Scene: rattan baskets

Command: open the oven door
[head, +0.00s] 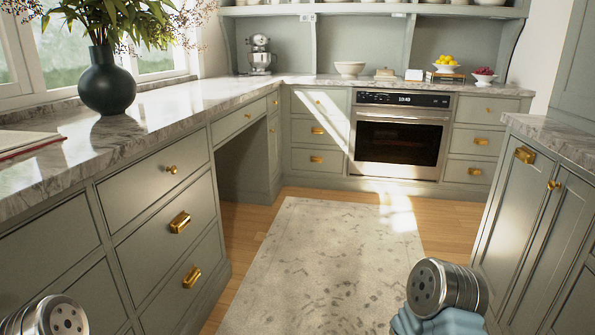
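The oven (401,99) is built into the far row of grey-green cabinets, across the room. Its control panel is black with a lit display. The oven door (397,143) has a dark window in a steel frame and looks shut. A horizontal handle (403,118) runs along the top of the door. Round metal parts of my arms show at the bottom left and bottom right corners, far from the oven. No gripper fingers show in the head view.
A pale patterned rug (320,250) covers clear floor leading to the oven. Left cabinets with a marble counter (150,112) and a right cabinet (545,200) border this passage. A dark vase (107,82) stands on the left counter. Bowls and a mixer (260,55) stand on the far counter.

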